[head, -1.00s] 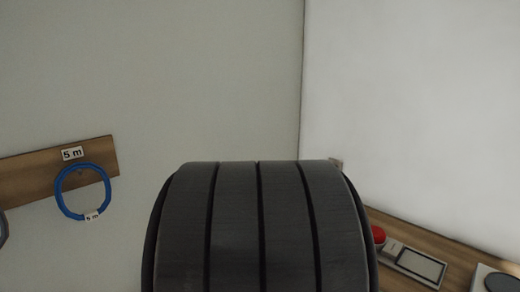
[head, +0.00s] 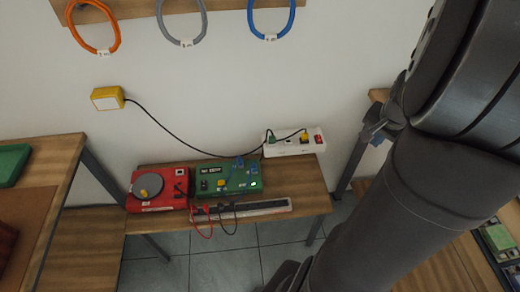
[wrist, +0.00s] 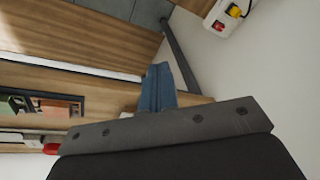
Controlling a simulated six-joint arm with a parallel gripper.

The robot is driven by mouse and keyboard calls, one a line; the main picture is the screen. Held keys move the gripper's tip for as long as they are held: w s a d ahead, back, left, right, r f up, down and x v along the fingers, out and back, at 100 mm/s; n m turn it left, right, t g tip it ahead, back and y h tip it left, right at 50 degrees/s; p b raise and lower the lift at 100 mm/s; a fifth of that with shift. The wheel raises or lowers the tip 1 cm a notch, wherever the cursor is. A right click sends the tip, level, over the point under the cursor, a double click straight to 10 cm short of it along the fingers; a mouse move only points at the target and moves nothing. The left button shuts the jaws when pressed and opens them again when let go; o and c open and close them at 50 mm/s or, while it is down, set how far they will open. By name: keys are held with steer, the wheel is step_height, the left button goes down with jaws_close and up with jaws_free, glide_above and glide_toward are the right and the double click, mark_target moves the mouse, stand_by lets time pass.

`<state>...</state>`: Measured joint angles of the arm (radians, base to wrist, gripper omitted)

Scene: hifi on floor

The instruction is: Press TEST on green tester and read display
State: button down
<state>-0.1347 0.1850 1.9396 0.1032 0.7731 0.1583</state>
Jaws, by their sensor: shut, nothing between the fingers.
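The green tester (head: 228,179) lies on the low wooden bench in the head view. It has a small white label, a yellow part and blue parts on top. Its lettering, any display reading and which part is TEST are too small to make out. My gripper (head: 372,133) is at the right, in front of the white wall and well apart from the tester. Its blue fingers show in the wrist view (wrist: 157,82), together and empty. The tester is not visible in the wrist view.
A red device (head: 158,188) with a grey disc adjoins the tester. Red and black leads (head: 228,220) hang in front. A white power strip (head: 293,141) with a yellow plug stands behind. Cable loops (head: 182,28) hang above. Another wooden table (head: 50,240) stands left; another bench is right.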

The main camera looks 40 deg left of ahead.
steer(key=w+a+f+n+h, duration=0.2)
steer(key=a+f+n+h, duration=0.2)
steer(key=a+f+n, duration=0.65)
steer(key=n+t+y, duration=0.6)
steer(key=n, duration=1.6)
glide_above(220, 185)
step_height(220, 185, down, 20)
steer(key=shift+f, duration=0.2)
steer(key=shift+a+f, duration=0.1)
steer(key=shift+f, duration=0.05)
steer(key=shift+f, duration=4.3)
steer(key=shift+w+f, duration=0.1)
steer(key=shift+f, duration=0.3)
